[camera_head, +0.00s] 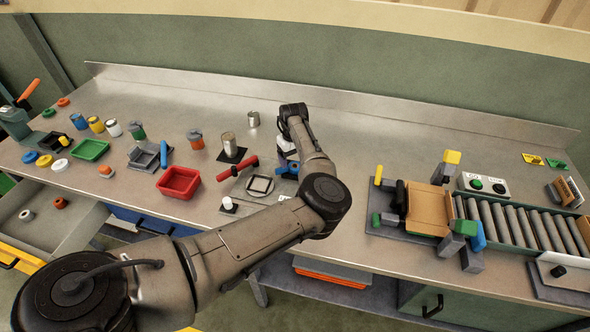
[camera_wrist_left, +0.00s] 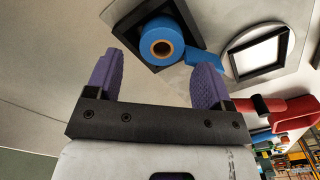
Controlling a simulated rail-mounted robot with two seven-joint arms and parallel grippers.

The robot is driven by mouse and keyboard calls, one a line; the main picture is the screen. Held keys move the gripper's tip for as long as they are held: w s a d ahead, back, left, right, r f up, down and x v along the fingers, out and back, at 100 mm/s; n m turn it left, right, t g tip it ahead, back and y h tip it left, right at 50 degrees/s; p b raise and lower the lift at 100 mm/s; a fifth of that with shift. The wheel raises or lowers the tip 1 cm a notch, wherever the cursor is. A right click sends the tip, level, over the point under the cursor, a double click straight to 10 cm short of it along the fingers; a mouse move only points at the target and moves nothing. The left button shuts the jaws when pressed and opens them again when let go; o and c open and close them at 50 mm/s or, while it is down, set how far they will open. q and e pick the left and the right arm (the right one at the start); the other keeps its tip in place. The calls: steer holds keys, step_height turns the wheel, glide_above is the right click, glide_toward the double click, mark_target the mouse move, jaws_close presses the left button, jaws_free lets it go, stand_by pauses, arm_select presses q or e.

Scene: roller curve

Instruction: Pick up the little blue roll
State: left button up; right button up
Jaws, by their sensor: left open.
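The little blue roll (camera_wrist_left: 162,40) has a brown core and sits on a dark square pad (camera_wrist_left: 148,62) in the left wrist view. A blue strip (camera_wrist_left: 203,62) shows beside it. My left gripper (camera_wrist_left: 157,66) has purple fingers; it is open and empty, with the roll ahead, between the lines of the two fingers. In the head view, blue (camera_head: 290,169) shows under the gripper, partly hidden by the arm. My right gripper is in neither view.
A plate with a dark square frame (camera_head: 260,185) lies close to the roll, with a red-handled tool (camera_head: 238,167) beside it. A red tray (camera_head: 178,182) and green tray (camera_head: 90,149) stand left. A roller conveyor (camera_head: 520,225) is at right. The back of the bench is mostly clear.

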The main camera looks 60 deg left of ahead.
arm_select(q)
steer(key=shift+f, duration=1.3)
steer(key=c, duration=1)
